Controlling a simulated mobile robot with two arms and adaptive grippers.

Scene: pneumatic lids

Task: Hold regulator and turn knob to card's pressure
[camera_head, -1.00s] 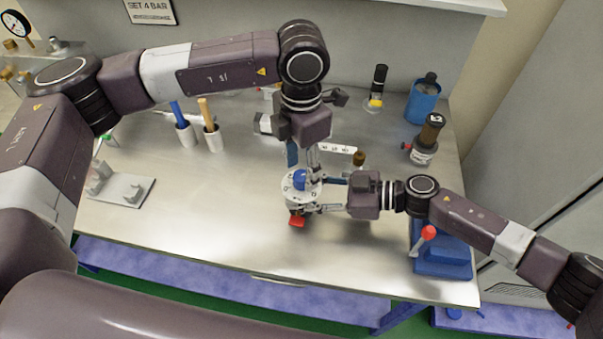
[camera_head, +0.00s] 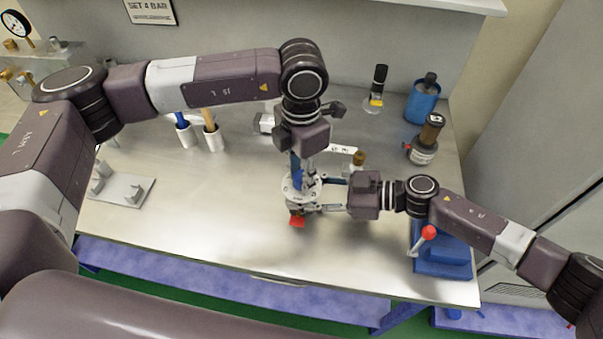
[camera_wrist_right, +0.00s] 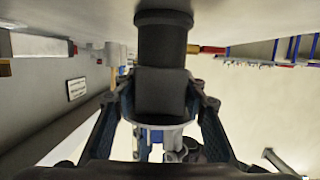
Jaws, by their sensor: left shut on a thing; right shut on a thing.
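The regulator (camera_head: 291,194) stands in the middle of the bench, with a pale round dial on top and a red part at its front. My right gripper (camera_head: 323,194) comes from the right and is shut on the regulator's body. In the right wrist view the fingers (camera_wrist_right: 160,115) flank the dark regulator body (camera_wrist_right: 163,45). The card (camera_head: 150,11) on the back wall reads "SET 4 BAR".
A grey bracket (camera_head: 122,190) lies at left. A blue canister (camera_head: 422,103), a brown-topped fitting (camera_head: 425,148) and a blue device with a red-ball lever (camera_head: 443,258) are at right. The front left bench is clear.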

